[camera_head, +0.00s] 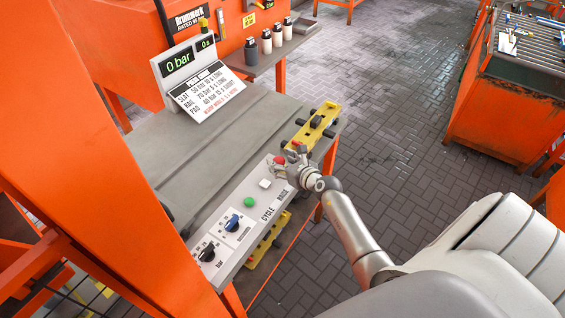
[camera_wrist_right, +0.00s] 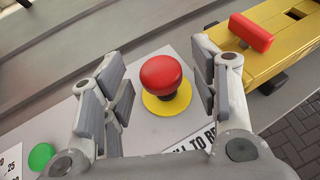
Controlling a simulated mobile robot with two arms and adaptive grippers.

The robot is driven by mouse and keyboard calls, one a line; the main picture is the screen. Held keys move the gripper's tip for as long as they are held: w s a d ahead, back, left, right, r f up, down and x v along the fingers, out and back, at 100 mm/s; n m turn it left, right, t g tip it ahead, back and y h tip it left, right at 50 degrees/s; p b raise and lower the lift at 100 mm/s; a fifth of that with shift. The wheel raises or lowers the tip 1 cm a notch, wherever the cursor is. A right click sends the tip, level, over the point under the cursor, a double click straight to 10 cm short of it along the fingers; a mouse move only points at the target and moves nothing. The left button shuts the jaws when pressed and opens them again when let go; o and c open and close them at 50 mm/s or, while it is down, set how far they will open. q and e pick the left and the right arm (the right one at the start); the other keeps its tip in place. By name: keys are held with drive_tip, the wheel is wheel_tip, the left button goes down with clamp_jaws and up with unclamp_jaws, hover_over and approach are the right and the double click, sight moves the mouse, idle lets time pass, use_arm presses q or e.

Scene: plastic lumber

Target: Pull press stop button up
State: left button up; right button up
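The red mushroom-shaped stop button (camera_wrist_right: 161,74) stands on a yellow round base on the grey control panel (camera_head: 238,222). In the head view a small red part of the button (camera_head: 279,160) shows beside my right gripper (camera_head: 281,167). In the right wrist view the two fingers of my right gripper (camera_wrist_right: 161,88) are spread, one on each side of the button, with gaps between pads and button. The button's cap is above its yellow base, with a dark stem partly visible. My left gripper is not in view.
A yellow device with a red handle (camera_wrist_right: 251,32) lies close beyond the right finger. A pressure display (camera_head: 178,62) stands behind.

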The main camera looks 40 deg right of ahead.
drive_tip(key=shift+s+f, duration=0.1)
drive_tip(key=shift+s, duration=0.3)
drive_tip(key=v, duration=1.1)
drive_tip(key=shift+r, duration=0.3)
